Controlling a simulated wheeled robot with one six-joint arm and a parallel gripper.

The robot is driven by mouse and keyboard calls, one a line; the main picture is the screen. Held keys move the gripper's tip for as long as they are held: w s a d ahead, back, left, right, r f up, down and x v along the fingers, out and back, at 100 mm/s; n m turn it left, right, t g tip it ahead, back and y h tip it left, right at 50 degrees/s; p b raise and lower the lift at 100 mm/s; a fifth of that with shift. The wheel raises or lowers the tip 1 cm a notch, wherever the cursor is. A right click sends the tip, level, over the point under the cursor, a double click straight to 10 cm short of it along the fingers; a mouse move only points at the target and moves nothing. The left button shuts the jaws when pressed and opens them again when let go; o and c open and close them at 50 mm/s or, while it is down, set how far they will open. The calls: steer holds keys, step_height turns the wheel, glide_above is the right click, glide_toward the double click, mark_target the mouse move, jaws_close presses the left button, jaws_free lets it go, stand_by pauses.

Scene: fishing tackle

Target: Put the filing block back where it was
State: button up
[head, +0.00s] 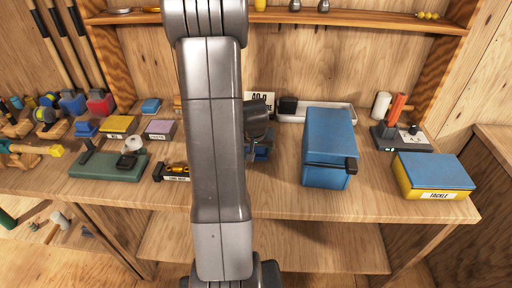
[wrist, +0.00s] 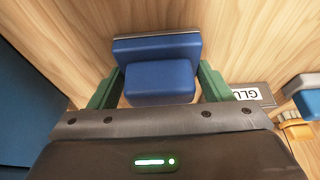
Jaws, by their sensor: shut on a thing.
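My gripper (wrist: 158,88) has its two green fingers on either side of a blue stepped block (wrist: 160,80) and is shut on it. The block has a grey strip along its far edge; I take it for the filing block, though no label on it shows. In the head view the blue block (head: 263,150) shows just right of my arm, above or on the workbench, partly hidden by my gripper (head: 256,140). I cannot tell whether it touches the bench top.
A large blue box (head: 328,150) stands close to the right of my gripper. A tackle box (head: 433,178) is farther right. A white tray (head: 330,114) lies behind. Labelled boxes (head: 118,124) and a green-based tool (head: 108,166) stand left. Bench (head: 280,196) is clear in front.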

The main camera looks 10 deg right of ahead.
steer(key=o, duration=0.9)
steer(key=shift+o, duration=0.2)
steer(key=shift+s+r, duration=0.15)
steer(key=shift+r, duration=0.45)
steer(key=v, duration=1.1)
steer(key=shift+p, duration=0.3)
steer(key=shift+a, duration=0.1)
